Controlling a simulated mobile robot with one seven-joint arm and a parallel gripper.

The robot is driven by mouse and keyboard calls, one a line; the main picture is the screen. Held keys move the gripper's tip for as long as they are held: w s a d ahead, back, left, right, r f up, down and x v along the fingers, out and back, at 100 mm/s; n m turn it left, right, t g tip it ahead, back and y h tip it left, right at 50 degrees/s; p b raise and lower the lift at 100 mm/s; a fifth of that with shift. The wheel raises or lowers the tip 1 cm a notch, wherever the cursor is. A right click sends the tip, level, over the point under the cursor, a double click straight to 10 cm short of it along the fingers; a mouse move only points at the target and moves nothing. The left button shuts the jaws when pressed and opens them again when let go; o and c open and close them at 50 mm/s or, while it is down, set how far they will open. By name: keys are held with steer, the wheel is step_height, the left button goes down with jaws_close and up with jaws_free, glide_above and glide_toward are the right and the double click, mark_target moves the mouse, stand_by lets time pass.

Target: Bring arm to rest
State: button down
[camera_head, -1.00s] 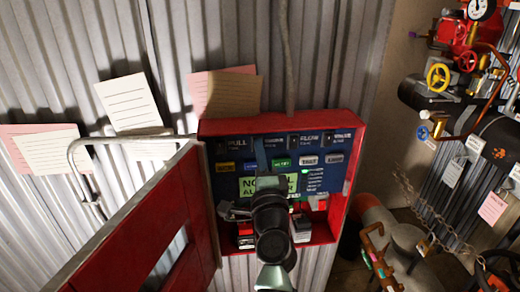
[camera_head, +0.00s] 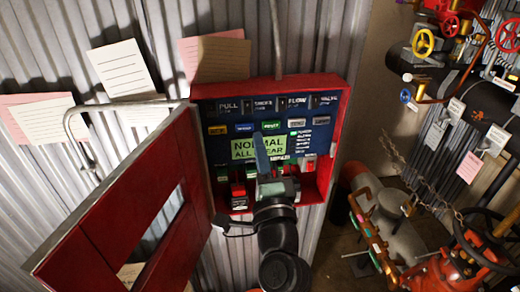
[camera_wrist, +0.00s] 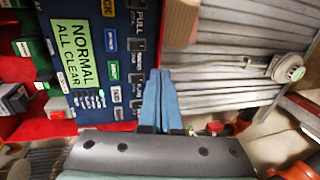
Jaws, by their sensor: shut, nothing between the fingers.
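My gripper (camera_head: 261,155) is in front of the open red alarm panel box (camera_head: 341,130) in the head view. Its blue fingers point up over the panel's lower middle. In the wrist view the two blue fingers (camera_wrist: 160,100) are together with nothing between them. The panel's green display (camera_head: 232,150) reads "NORMAL ALL CLEAR"; it also shows in the wrist view (camera_wrist: 74,52). My gripper and arm hide part of the box's lower shelf. I cannot tell whether the fingers touch the panel.
The red box door (camera_head: 90,240) stands open at the left. Papers (camera_head: 122,68) hang on the corrugated wall. At the right are pipes, a yellow handwheel (camera_head: 424,42), a red handwheel (camera_head: 508,36), hanging tags (camera_head: 470,170) and a chain.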

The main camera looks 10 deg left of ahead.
steer(key=s+d+r+n+t+b, duration=0.15)
steer(key=r+n, duration=0.25)
steer(key=r, duration=0.4)
steer(key=s+d+r+n+t+b, duration=0.1)
steer(key=s+d+r+n+t, duration=0.15)
steer(key=r+n, duration=0.4)
steer(key=s+d+r+n+t+h+b, duration=0.1)
steer(key=s+d+r+t+h, duration=0.1)
steer(key=s+r, duration=0.5)
steer(key=s+d+r+n+t+h+b, duration=0.1)
steer(key=s+d+r+n+t+h, duration=0.1)
steer(key=s+d+r+h, duration=0.2)
step_height(320, 180, up, 4)
steer(key=s+h, duration=0.2)
steer(key=shift+s+d+r, duration=0.25)
steer(key=shift+s, duration=0.15)
